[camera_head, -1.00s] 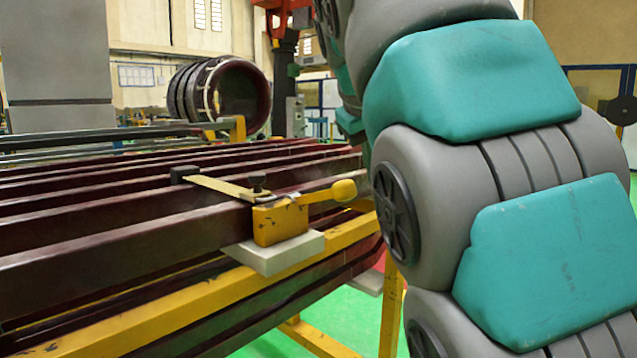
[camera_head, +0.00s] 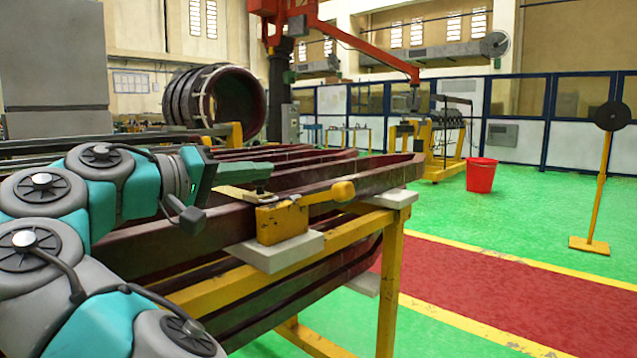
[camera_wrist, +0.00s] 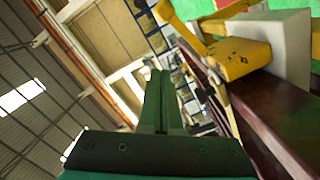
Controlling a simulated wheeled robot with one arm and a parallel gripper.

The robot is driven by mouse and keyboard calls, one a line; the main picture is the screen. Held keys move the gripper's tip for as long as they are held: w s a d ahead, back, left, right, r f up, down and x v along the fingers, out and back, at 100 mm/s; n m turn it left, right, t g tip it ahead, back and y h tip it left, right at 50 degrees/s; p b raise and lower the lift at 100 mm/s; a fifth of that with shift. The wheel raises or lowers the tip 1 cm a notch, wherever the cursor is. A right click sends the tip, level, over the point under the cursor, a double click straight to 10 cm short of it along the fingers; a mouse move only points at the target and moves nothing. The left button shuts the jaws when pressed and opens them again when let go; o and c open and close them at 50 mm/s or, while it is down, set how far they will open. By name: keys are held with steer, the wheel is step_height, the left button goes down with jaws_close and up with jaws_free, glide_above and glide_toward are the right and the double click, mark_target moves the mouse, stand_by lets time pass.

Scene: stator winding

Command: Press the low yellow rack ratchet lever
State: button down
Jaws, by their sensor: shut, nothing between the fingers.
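The yellow ratchet block (camera_head: 282,222) sits on a pale block at the near side of the rack. Its lever (camera_head: 343,191) sticks out to the right and ends in a rounded yellow knob. In the wrist view the ratchet block (camera_wrist: 237,59) is at the upper right, with the lever (camera_wrist: 180,28) reaching up and left from it. My gripper (camera_head: 270,170) is green, with its fingers above the dark bars, up and left of the lever and apart from it. In the wrist view my gripper (camera_wrist: 160,75) is shut and empty.
Long dark red bars (camera_head: 385,178) lie on a yellow frame (camera_head: 391,270). A tan strap (camera_head: 236,192) runs from the ratchet block under my gripper. A red bucket (camera_head: 481,176) stands on the green floor at the right. The space right of the lever is clear.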

steer(key=shift+d, duration=0.1)
steer(key=b, duration=0.3)
glide_above(319, 196)
steer(key=v, duration=0.3)
steer(key=f, duration=0.1)
steer(key=shift+s+d+f+b, duration=0.2)
steer(key=shift+d+f+b, duration=0.1)
steer(key=shift+d+f, duration=0.2)
steer(key=shift+s+d+f+b, duration=0.3)
steer(key=shift+d+f, duration=0.15)
steer(key=shift+d, duration=0.15)
steer(key=shift+d+f, duration=0.1)
